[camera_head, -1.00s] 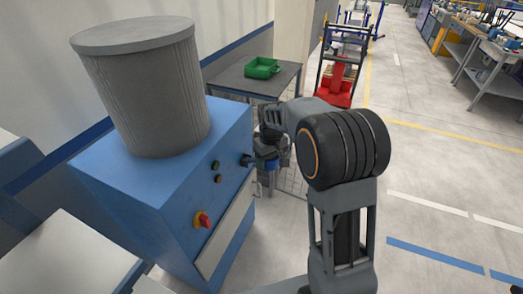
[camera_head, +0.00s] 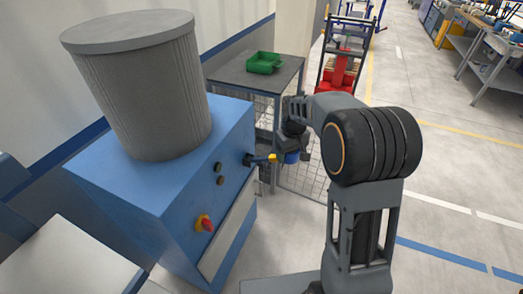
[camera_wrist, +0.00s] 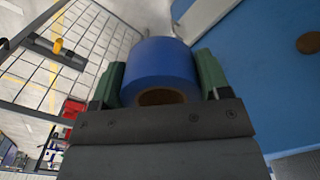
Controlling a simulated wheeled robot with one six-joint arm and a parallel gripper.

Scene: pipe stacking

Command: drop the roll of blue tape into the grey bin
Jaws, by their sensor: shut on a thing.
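The roll of blue tape (camera_wrist: 160,72) is between the green fingers of my gripper (camera_wrist: 160,85) in the wrist view, with its brown cardboard core facing the camera. My gripper is shut on it. In the head view the roll shows as a small blue patch (camera_head: 291,157) under my wrist, right of the blue cabinet; the fingers are hard to make out there. The tall grey ribbed bin (camera_head: 150,95) stands upright on the cabinet at upper left, well apart from and above the tape. Its top looks like a flat grey disc; I cannot tell whether it is open.
A grey table (camera_head: 235,73) with a green tray (camera_head: 265,62) stands behind. Wire mesh (camera_head: 303,180) is close by. Floor at right is clear.

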